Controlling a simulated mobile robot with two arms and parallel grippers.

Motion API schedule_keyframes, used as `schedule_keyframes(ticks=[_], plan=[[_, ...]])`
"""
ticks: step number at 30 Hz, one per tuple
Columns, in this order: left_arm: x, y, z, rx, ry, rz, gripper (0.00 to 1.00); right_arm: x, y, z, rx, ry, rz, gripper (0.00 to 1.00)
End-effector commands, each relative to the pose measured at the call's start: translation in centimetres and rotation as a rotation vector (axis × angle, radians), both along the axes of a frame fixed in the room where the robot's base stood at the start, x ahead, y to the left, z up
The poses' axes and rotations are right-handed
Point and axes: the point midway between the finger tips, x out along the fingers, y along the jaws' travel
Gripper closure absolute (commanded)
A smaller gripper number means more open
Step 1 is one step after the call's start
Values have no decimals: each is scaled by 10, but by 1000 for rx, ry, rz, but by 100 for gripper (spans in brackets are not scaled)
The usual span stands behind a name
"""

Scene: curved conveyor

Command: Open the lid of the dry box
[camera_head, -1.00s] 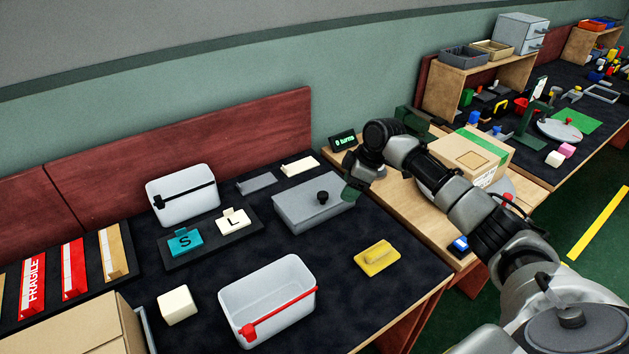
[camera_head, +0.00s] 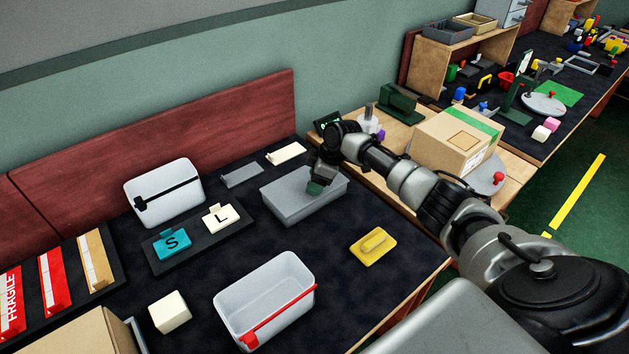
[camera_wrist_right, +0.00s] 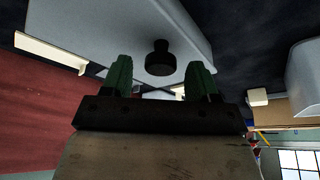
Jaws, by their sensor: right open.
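The dry box (camera_head: 296,206) is a low grey box with a flat lid, standing on the dark table mat. Its lid is on. In the right wrist view the lid (camera_wrist_right: 115,30) carries a round black knob (camera_wrist_right: 160,58). My right gripper (camera_head: 315,186) is over the lid and hides the knob in the head view. In the right wrist view its two green fingers (camera_wrist_right: 160,80) are apart with nothing between them, and the knob shows just beyond the gap. My left gripper is in no view.
A cardboard box (camera_head: 452,142) stands to the right. The mat in front of the dry box is clear.

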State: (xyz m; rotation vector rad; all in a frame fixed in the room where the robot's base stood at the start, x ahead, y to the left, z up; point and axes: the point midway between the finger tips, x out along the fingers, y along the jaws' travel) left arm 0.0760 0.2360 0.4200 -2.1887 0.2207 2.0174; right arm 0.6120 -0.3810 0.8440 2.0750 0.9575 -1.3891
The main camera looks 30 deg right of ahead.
Motion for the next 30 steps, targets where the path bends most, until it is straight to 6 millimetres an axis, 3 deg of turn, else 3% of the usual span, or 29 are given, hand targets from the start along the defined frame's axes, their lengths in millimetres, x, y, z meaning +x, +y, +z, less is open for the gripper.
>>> schedule_keyframes(ticks=[4,12,24,30], plan=[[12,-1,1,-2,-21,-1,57,2,2,-7,-1,-1,1,40],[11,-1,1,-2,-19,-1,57,2,3,-8,-1,-1,1,42],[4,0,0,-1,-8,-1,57,2,2,-8,-1,-1,1,100],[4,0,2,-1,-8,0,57,2,5,-6,-1,8,1,100]])
